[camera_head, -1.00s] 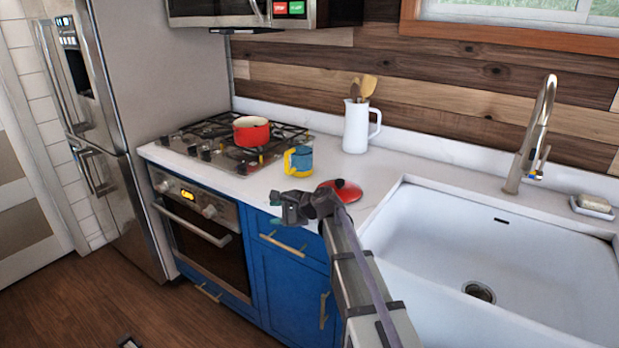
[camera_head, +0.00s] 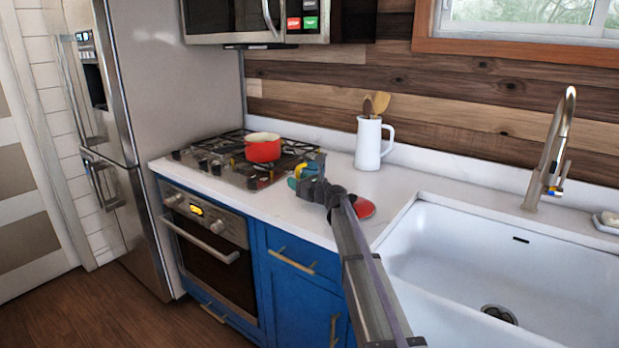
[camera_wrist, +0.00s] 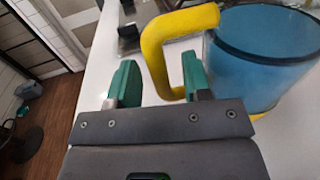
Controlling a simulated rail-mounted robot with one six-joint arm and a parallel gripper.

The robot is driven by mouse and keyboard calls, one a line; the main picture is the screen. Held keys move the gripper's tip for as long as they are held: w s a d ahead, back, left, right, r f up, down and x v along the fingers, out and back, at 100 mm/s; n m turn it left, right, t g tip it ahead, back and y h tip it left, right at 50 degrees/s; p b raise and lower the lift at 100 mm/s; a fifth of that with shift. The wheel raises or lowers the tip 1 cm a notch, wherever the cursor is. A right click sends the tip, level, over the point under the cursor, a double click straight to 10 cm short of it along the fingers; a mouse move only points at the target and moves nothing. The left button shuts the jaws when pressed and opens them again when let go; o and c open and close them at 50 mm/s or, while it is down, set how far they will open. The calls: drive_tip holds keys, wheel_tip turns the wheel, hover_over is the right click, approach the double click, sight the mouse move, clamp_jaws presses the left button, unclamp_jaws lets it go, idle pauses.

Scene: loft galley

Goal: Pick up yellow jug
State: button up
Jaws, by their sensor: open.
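The jug (camera_wrist: 262,55) has a blue body with a yellow handle (camera_wrist: 152,50) and a yellow base edge; it stands on the white counter. In the wrist view the handle reaches out to the left of the body, and its lower end lies between my two green fingertips. My gripper (camera_wrist: 160,85) is open, with one finger on each side of the handle's end; I cannot tell whether either touches it. In the head view my gripper (camera_head: 300,180) is at the jug (camera_head: 317,163) and hides most of it.
A red pot (camera_head: 262,148) sits on the stove (camera_head: 225,163) left of the jug. A white pitcher with utensils (camera_head: 368,145) stands behind to the right. A red lid (camera_head: 364,208) lies right beside my arm. The sink (camera_head: 480,260) is at the right.

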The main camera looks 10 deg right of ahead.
drive_tip(key=shift+w+a, duration=0.1)
drive_tip(key=shift+w, duration=0.2)
drive_tip(key=shift+s, duration=0.1)
drive_tip(key=shift+c, duration=0.3)
clamp_jaws()
